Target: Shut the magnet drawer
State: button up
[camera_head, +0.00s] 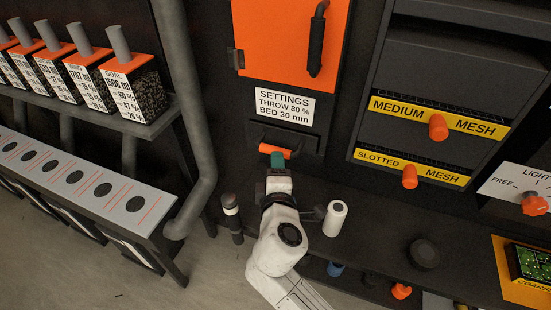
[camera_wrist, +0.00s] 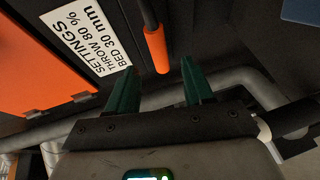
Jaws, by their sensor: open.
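A dark drawer front (camera_head: 302,140) with an orange bar handle (camera_head: 275,151) sits below the white settings label. No magnet label is readable on it, and I cannot tell how far it stands out. My gripper (camera_head: 278,161) is just in front of the handle, at its middle to right part. In the wrist view my gripper (camera_wrist: 160,82) has its two green fingers spread and empty. The orange handle (camera_wrist: 156,50) lies ahead, between the fingertips' directions. Whether the fingers touch the handle or drawer is not clear.
An orange door (camera_head: 285,40) is above the settings label (camera_head: 284,104). Yellow-labelled mesh drawers with orange knobs (camera_head: 437,127) are at right. A white cylinder (camera_head: 335,218) and a black puck (camera_head: 424,252) stand on the dark bench. A grey pipe (camera_head: 180,80) runs down at left.

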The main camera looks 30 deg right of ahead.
jog(key=shift+v, duration=1.45)
jog(key=shift+d, duration=0.1)
jog(key=s+d+f+m+g+y, duration=0.3)
jog(key=s+d+f+m+g, duration=0.35)
jog(key=s+f+m, duration=0.2)
jog(key=s+a+f+m+g+y, duration=0.1)
jog(key=s+f+g+y, duration=0.1)
jog(key=s, duration=0.7)
jog(key=s+a+f+m+g+y, duration=0.2)
jog(key=s+f+g+y, duration=0.1)
jog(key=s+f, duration=0.4)
jog(key=s+g, duration=0.1)
jog(key=s, duration=0.2)
jog(key=shift+s+a, duration=0.25)
jog(key=shift+f, duration=0.15)
